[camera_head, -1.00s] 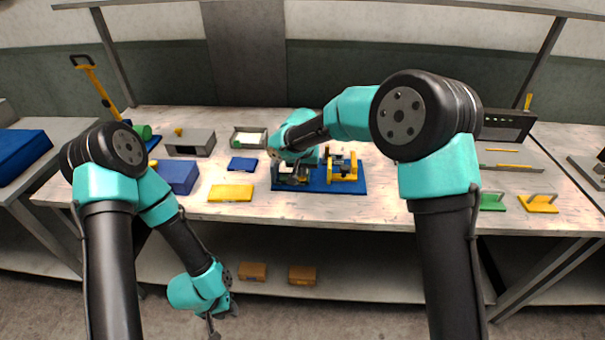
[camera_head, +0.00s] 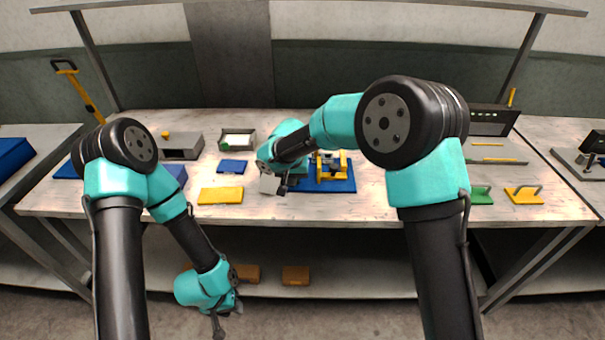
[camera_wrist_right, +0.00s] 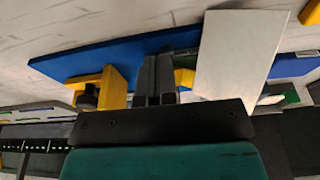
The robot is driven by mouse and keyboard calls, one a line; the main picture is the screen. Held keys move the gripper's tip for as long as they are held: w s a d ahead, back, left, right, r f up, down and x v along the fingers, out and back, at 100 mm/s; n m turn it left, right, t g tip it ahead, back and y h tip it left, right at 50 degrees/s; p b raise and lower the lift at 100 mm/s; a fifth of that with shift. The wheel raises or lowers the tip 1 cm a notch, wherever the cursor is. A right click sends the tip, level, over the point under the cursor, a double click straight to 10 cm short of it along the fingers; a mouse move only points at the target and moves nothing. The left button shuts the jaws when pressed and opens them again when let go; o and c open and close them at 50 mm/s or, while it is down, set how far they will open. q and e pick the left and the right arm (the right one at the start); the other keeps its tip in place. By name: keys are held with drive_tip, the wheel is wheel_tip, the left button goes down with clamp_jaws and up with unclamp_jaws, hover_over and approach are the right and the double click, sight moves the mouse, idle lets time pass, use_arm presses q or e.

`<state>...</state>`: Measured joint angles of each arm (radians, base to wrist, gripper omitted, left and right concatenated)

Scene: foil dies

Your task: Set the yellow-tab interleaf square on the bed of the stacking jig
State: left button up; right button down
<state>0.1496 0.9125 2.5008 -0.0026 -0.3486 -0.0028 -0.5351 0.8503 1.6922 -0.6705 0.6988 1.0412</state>
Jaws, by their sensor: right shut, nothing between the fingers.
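The stacking jig, a blue base (camera_head: 335,186) with yellow clamps (camera_head: 343,165), sits mid-table; its base (camera_wrist_right: 110,55) also shows in the right wrist view. My right gripper (camera_head: 283,190) is at the jig's left end. Its fingers (camera_wrist_right: 158,80) are shut together. A pale grey-white square sheet (camera_head: 269,184), perhaps the interleaf, is just left of that gripper; it looks large in the right wrist view (camera_wrist_right: 242,50), beside the fingers. A bit of yellow shows between fingers and sheet; I cannot tell whether it is a tab or a clamp. My left gripper (camera_head: 219,328) hangs before the table, too small to read.
Left of the jig lie a yellow plate (camera_head: 220,195) and a blue pad (camera_head: 232,166). A grey tray (camera_head: 220,141) with a pale sheet stands behind. Green (camera_head: 480,195) and yellow (camera_head: 523,195) handled plates lie at right.

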drive_tip(key=shift+a+r, duration=0.1)
drive_tip(key=shift+r, duration=0.05)
drive_tip(key=shift+r, duration=0.65)
drive_tip(key=shift+r, duration=0.5)
drive_tip(key=s, duration=1.2)
drive_tip(key=shift+f, duration=0.2)
